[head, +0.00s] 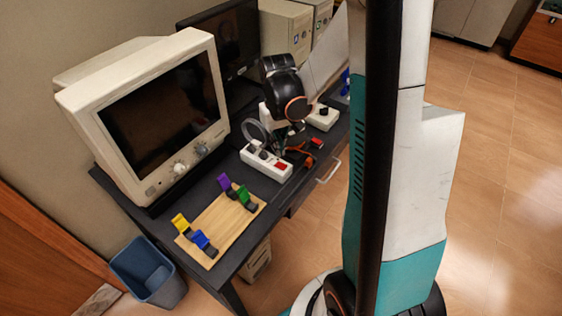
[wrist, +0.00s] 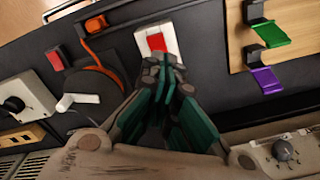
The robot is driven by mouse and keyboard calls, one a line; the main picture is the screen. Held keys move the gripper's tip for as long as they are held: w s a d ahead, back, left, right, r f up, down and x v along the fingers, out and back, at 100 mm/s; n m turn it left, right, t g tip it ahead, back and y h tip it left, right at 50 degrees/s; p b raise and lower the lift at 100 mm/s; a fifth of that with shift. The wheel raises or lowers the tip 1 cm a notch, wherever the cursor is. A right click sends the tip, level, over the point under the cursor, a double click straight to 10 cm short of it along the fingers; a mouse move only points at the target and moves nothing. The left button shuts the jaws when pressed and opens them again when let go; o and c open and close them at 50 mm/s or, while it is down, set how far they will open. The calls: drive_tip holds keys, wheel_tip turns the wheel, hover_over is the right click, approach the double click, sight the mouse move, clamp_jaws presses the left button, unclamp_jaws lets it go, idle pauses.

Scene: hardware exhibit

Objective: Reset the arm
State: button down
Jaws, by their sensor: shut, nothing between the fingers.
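My gripper (wrist: 168,72) is shut and empty in the wrist view, its dark green fingers drawn together. Its tips appear over or just beside the near end of a white power strip (wrist: 143,40) with a red switch; I cannot tell whether they touch it. In the head view my arm (head: 285,85) reaches over the dark table, bent down above the area behind the same power strip (head: 266,165). The fingers are mostly hidden there by the arm and clutter.
A wooden board (head: 222,222) with yellow, blue, purple and green clips lies at the table's front. A beige monitor (head: 150,110) stands left. An orange cable (head: 306,146) and a white box with a black knob (head: 322,117) lie behind the strip. A blue bin (head: 148,272) is on the floor.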

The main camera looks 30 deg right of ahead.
drive_tip(key=shift+r, duration=0.65)
